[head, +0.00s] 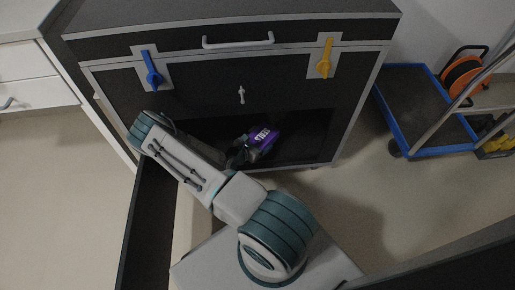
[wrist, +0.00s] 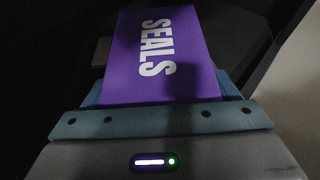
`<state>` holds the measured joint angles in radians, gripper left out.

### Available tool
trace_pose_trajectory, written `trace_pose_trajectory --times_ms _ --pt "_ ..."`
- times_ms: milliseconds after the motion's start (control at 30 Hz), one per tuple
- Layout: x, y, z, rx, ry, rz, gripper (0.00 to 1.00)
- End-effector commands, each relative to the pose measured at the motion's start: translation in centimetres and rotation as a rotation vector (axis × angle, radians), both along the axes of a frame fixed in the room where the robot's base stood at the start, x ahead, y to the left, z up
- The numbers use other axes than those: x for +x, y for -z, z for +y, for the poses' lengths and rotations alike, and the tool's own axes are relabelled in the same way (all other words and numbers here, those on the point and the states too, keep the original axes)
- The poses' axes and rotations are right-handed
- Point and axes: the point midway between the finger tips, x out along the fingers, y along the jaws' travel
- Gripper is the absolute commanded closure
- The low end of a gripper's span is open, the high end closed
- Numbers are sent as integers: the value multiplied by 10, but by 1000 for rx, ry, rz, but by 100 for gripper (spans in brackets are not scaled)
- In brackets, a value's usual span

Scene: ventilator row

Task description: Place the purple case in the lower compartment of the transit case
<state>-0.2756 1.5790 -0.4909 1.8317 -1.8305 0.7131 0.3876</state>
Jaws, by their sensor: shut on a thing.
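The purple case (head: 264,137) shows at the mouth of the dark lower compartment (head: 300,140) of the transit case (head: 200,95). In the wrist view the purple case (wrist: 165,55) bears the white word "SEALS" and fills the upper middle. My gripper (head: 245,149) is shut on it; the teal jaw (wrist: 160,118) lies across its near end in the wrist view. My arm hides part of the compartment's left side. Whether the case touches the compartment floor cannot be told.
A blue latch (head: 152,70) and a yellow latch (head: 325,60) are on the transit case front, below a pale handle (head: 238,41). An open dark door panel (head: 150,215) stands at lower left. A blue-edged cart (head: 415,105) is at right.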

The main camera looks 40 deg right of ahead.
Motion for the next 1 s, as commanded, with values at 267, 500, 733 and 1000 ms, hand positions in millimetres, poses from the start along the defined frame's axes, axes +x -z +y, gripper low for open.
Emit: trace_pose_trajectory --times_ms 267,500,733,1000 --pt "16 15 -16 -2 0 0 50" --pt "15 46 -16 -2 1 0 50" --pt "16 51 -15 -2 1 -2 50" --pt "15 55 -15 -1 1 -1 13"
